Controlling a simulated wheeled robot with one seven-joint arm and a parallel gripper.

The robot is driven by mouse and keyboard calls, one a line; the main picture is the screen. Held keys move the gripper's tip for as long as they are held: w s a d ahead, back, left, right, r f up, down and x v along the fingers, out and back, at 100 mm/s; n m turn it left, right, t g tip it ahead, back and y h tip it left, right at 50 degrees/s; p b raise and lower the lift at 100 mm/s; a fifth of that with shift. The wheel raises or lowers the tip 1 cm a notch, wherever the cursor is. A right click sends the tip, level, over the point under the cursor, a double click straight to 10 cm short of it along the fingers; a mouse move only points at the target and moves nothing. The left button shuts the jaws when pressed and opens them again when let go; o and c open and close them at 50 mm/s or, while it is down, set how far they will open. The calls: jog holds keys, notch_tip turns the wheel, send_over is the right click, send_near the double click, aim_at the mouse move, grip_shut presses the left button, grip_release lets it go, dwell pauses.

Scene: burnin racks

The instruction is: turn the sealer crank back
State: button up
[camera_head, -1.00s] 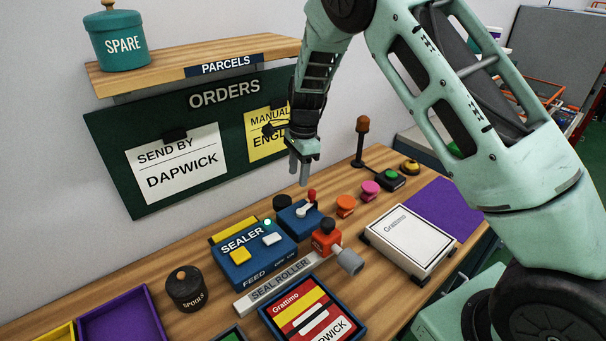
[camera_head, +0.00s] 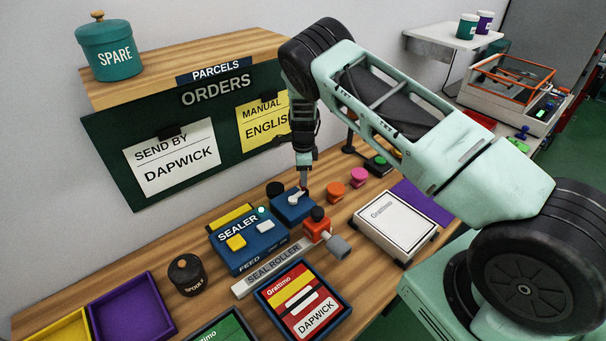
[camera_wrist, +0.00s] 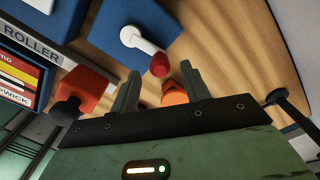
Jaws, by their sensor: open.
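The sealer (camera_head: 248,248) is a blue box with yellow and white keys and a small lit lamp. Beside it sits a blue block carrying the crank, a white lever (camera_head: 296,200) with a red knob. In the wrist view the white lever (camera_wrist: 143,40) runs toward the lower right, ending in the red knob (camera_wrist: 160,64). My gripper (camera_head: 304,184) points down over the crank. In the wrist view its open fingers (camera_wrist: 159,76) stand either side of the knob's line, with the knob near the fingertips. I cannot tell whether they touch it.
An orange knob (camera_head: 336,191) and a pink knob (camera_head: 359,177) stand right of the crank. A red block with a grey roller end (camera_head: 338,246) is in front. The white Grattimo box (camera_head: 395,222) lies to the right. The orders board (camera_head: 225,110) is behind.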

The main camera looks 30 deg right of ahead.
jog(key=shift+f, duration=1.15)
jog(key=c, duration=1)
